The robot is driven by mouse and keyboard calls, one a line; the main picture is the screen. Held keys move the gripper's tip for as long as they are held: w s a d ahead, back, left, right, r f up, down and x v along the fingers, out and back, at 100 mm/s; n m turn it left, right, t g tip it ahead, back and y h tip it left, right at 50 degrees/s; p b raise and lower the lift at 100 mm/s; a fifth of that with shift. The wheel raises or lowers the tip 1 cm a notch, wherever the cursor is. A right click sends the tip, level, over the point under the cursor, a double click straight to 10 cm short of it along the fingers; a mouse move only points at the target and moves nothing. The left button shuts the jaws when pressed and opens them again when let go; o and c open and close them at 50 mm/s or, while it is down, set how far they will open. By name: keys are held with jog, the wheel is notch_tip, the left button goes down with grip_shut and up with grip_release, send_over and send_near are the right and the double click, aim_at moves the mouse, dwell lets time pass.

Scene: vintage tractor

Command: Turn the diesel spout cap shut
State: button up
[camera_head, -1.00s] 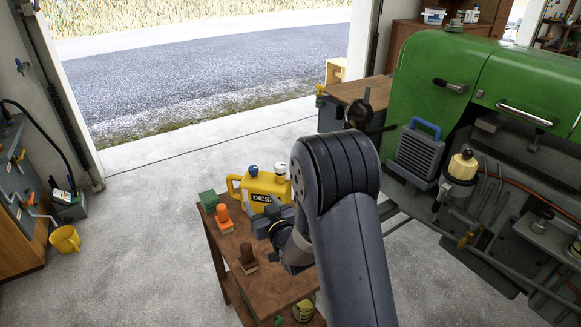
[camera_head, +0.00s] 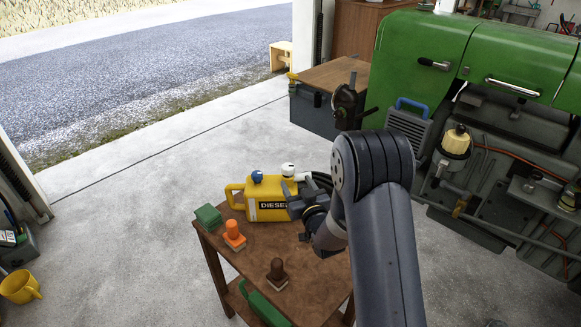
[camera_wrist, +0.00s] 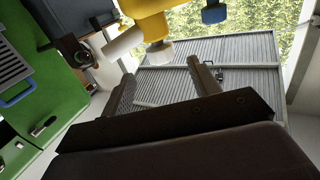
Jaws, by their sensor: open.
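The yellow diesel can (camera_head: 265,208) stands upright on the small brown table (camera_head: 240,268). It has a blue cap (camera_head: 257,176) at its top left and a white cap (camera_head: 288,170) at its top right. My gripper (camera_head: 297,187) is at the can's right side, near the white cap. In the wrist view, my gripper (camera_wrist: 160,74) is open, with nothing between its fingers. The white cap (camera_wrist: 160,53) shows just beyond and between the fingertips, apart from them, with the blue cap (camera_wrist: 214,13) off to the right. The can's right end is partly hidden by my arm.
An orange stamp-like object (camera_head: 233,236), a brown one (camera_head: 277,272) and a green block (camera_head: 208,216) stand on the table. The green tractor (camera_head: 425,60) is on the right.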

aim_at(290, 173)
jog(key=p+x, duration=0.1)
jog(key=x, duration=0.7)
jog(key=shift+w+a+f+p, duration=0.1)
jog(key=shift+w+a+p, duration=0.1)
jog(key=shift+p, duration=0.15)
jog(key=shift+c, duration=0.2)
jog(key=c, duration=1)
